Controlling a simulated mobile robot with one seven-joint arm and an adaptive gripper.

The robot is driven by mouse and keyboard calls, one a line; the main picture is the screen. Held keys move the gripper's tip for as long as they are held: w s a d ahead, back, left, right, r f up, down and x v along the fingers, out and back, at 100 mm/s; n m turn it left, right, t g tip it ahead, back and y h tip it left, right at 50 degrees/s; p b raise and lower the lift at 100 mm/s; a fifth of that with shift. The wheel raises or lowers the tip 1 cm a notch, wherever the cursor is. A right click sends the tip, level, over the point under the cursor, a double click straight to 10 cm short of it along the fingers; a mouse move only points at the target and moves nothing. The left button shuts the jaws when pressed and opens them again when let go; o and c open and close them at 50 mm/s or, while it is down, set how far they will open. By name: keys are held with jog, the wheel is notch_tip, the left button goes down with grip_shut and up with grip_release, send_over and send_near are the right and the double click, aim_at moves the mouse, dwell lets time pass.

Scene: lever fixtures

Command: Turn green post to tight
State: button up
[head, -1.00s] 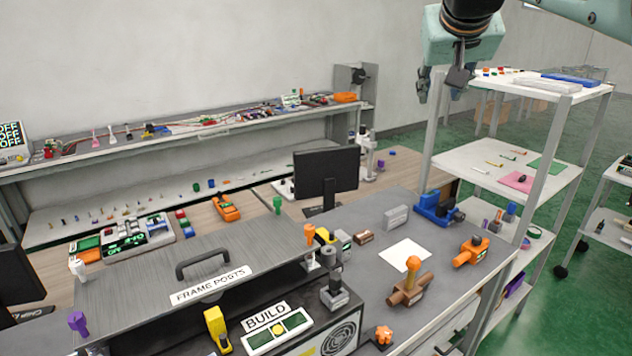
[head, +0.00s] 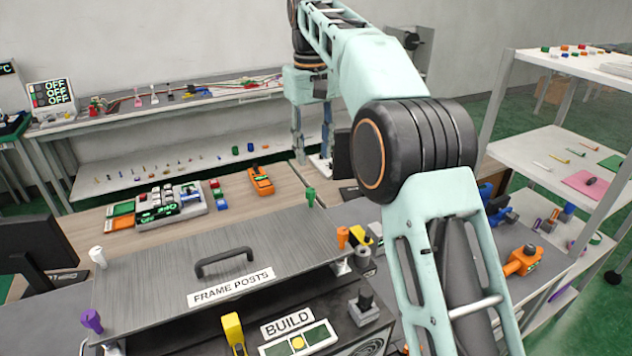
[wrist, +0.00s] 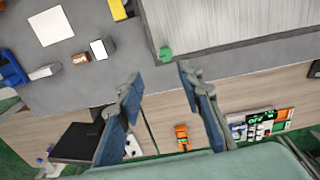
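The green post (head: 311,196) stands at the far corner of the grey frame-posts panel (head: 160,255) in the head view. In the wrist view, the green post (wrist: 165,53) shows at the panel's corner, just past the fingertips and roughly between them. My gripper (head: 312,150) hangs above and beyond the post in the head view, with its fingers pointing down. In the wrist view, my gripper (wrist: 160,77) has its two fingers well apart, with nothing between them. It is not touching the post. No tight marking by the post can be read.
An orange post (head: 342,237), a white post (head: 98,257) and a purple post (head: 91,320) stand at the panel's other corners. A dark handle (head: 225,262) rises from the panel. An orange tool (head: 261,180) lies on the wooden bench behind. My arm hides part of the right bench.

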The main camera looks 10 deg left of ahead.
aim_at(311, 190)
jog(key=shift+s+a+f, duration=0.1)
jog(key=shift+a+f, duration=0.25)
jog(key=shift+f, duration=0.2)
notch_tip(311, 190, down, 10)
jog(key=shift+s+f+b, duration=0.1)
jog(key=shift+f+b, duration=0.1)
jog(key=shift+b, duration=0.85)
grip_shut()
